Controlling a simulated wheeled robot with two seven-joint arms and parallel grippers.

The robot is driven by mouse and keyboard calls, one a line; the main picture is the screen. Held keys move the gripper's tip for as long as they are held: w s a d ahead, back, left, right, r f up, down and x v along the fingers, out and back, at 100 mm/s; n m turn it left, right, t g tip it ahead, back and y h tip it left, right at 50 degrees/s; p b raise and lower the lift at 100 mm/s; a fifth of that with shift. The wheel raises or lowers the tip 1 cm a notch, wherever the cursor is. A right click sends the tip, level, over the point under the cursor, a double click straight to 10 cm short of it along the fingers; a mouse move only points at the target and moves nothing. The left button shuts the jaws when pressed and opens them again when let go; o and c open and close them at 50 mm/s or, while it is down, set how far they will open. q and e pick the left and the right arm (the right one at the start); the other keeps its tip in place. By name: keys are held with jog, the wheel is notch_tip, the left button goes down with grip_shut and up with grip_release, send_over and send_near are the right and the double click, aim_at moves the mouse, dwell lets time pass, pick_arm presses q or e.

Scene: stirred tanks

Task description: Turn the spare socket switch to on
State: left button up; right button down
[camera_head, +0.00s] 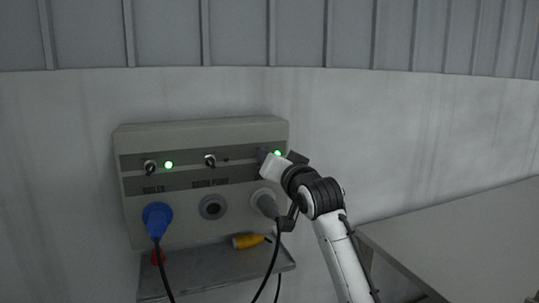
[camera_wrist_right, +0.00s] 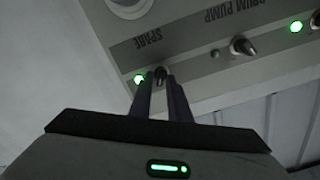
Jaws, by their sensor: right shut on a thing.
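The spare socket switch (camera_wrist_right: 161,75) is a small dark knob beside the SPARE label in the right wrist view. My right gripper (camera_wrist_right: 163,82) is shut on it, one finger on each side. The spare lamp (camera_wrist_right: 138,79) beside it glows green, and it also shows in the head view (camera_head: 277,153). In the head view my right gripper (camera_head: 263,155) is at the upper right of the grey socket panel (camera_head: 190,131) and hides the switch. The exact angle of the knob is hard to tell. My left gripper is not in view.
The drum pump switch (camera_head: 210,160) has an unlit lamp; the left switch (camera_head: 150,167) has a green lamp. A yellow connector (camera_head: 248,240) lies on the shelf (camera_head: 208,267). A grey surface (camera_head: 465,230) stands right.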

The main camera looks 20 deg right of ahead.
dwell(0.3)
jog(key=c, duration=1.9)
grip_release()
jog(key=shift+o, duration=0.2)
jog(key=shift+s, duration=0.1)
jog(key=s+b, duration=0.1)
jog(key=s, duration=0.9)
jog(key=shift+d+b, duration=0.2)
jog(key=shift+b, duration=0.1)
